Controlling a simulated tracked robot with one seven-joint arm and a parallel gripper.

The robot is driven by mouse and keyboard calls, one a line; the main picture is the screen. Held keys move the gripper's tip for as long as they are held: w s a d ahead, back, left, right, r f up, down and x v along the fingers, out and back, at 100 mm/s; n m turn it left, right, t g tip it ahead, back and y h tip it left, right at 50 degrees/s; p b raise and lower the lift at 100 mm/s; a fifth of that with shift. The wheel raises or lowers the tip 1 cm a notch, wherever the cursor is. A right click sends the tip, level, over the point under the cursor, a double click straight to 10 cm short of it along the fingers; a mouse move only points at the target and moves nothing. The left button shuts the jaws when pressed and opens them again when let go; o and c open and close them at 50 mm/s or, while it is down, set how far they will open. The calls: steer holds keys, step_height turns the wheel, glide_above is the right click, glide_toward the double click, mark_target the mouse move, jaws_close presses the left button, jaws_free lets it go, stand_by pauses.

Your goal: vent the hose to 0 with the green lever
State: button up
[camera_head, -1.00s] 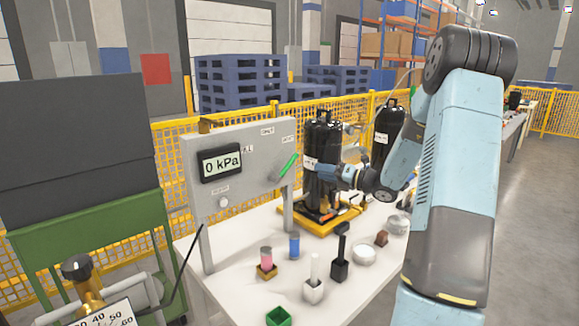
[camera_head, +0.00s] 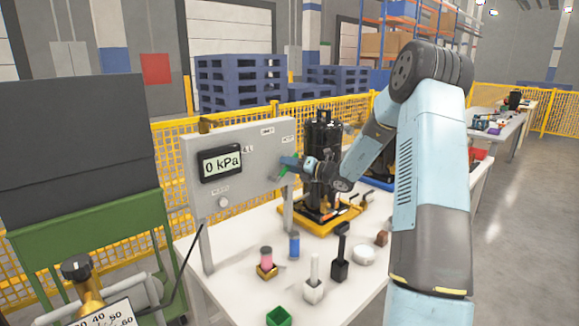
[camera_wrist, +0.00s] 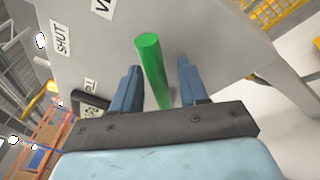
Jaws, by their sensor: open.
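The green lever (camera_wrist: 153,70) sticks out from the grey panel (camera_wrist: 190,30) and runs between my two open fingers in the wrist view. There is a gap on each side, wider on the right. My gripper (camera_wrist: 160,85) is open around the lever. In the head view my gripper (camera_head: 286,166) is at the right side of the panel (camera_head: 235,140) and hides most of the lever. The display (camera_head: 221,163) on the panel reads 0 kPa. The hose cannot be made out clearly.
A black cylinder (camera_head: 322,150) stands on a yellow base (camera_head: 330,222) just right of the panel. A yellow fence (camera_head: 175,160) stands behind.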

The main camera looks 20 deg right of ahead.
steer(key=shift+c, duration=0.3)
jaws_close()
stand_by(0.5)
